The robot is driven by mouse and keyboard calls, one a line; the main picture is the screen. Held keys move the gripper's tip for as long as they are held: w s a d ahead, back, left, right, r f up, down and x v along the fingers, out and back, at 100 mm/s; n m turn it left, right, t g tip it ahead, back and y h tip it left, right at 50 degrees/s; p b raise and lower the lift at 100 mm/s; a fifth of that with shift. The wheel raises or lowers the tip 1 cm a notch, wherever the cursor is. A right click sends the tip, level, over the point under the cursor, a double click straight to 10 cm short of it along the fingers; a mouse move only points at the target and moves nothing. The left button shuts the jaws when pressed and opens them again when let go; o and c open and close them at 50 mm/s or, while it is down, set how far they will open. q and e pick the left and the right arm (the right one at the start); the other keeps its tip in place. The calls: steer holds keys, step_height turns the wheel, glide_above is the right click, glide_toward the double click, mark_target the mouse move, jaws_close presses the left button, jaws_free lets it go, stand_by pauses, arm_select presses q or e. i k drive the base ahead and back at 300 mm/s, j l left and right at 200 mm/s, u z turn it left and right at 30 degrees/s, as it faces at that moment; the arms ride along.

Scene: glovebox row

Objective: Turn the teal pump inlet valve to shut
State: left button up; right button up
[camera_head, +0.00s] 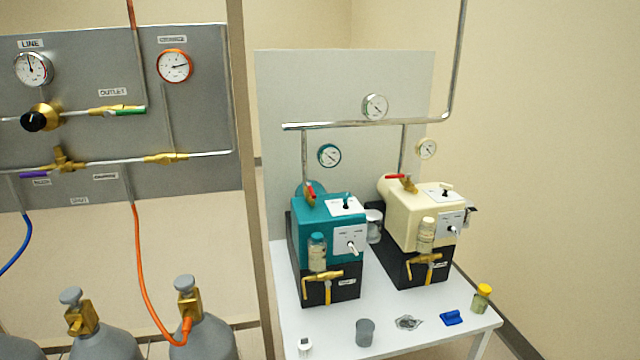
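The teal pump (312,222) stands on the left of a white table, on a black base. A brass valve with a red handle (309,190) sits at its top rear, below a vertical pipe (304,150). That handle looks roughly upright, in line with the pipe, but it is small here. A second brass valve (322,276) is low on the pump's front. Neither of my grippers shows in the head view.
A cream pump (415,212) with its own red-handled valve (402,180) stands to the right. A grey cup (365,332), a blue item (452,317) and a yellow-capped jar (481,298) lie along the front of the white table (400,345). Grey cylinders (205,340) stand left.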

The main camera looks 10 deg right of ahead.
mark_target(308, 185)
steer(key=i+l, duration=0.75)
steer(key=l, duration=0.2)
